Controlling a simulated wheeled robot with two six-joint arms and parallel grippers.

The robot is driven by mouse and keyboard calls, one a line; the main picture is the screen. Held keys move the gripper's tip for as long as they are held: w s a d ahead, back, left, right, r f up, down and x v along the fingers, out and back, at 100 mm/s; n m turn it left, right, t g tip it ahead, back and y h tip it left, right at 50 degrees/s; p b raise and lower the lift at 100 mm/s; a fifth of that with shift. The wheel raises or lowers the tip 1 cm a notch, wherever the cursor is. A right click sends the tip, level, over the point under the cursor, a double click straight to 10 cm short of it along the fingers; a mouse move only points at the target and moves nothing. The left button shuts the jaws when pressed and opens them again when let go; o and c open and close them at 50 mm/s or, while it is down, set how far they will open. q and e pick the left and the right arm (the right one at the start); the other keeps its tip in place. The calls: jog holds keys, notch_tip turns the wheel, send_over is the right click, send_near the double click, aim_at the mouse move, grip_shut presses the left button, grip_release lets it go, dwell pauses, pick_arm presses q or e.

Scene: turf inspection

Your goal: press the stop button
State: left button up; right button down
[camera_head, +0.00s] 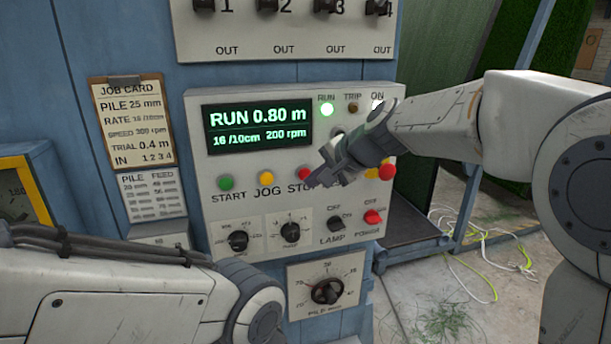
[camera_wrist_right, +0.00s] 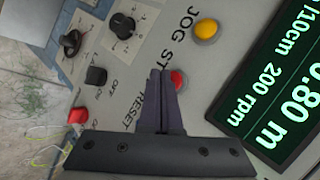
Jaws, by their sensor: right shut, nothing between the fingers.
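The red stop button (camera_head: 305,174) sits on the grey control panel (camera_head: 205,215), above the partly covered STOP label. My right gripper (camera_head: 321,172) is shut and empty, with its fingertips close to the right side of the button in the head view. In the right wrist view the closed fingertips (camera_wrist_right: 160,74) partly cover the red stop button (camera_wrist_right: 178,79). I cannot tell whether they touch it.
A yellow JOG button (camera_head: 266,178) and a green START button (camera_head: 225,183) sit left of stop. Another red button (camera_head: 387,171) is to the right, partly behind my gripper. Black knobs (camera_head: 291,232) and a red power switch (camera_head: 373,217) are below.

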jog(key=shift+w+a, duration=0.15)
jog(key=shift+w, duration=0.25)
jog(key=shift+w+a+p, duration=0.15)
jog(key=shift+w+p, duration=0.2)
jog(key=shift+w, duration=0.15)
dwell(0.8)
jog(key=shift+s, duration=0.1)
jog(key=shift+s+d+b, duration=0.3)
jog(key=shift+s+b, duration=0.2)
jog(key=shift+s, duration=0.3)
jog(key=shift+s, duration=0.1)
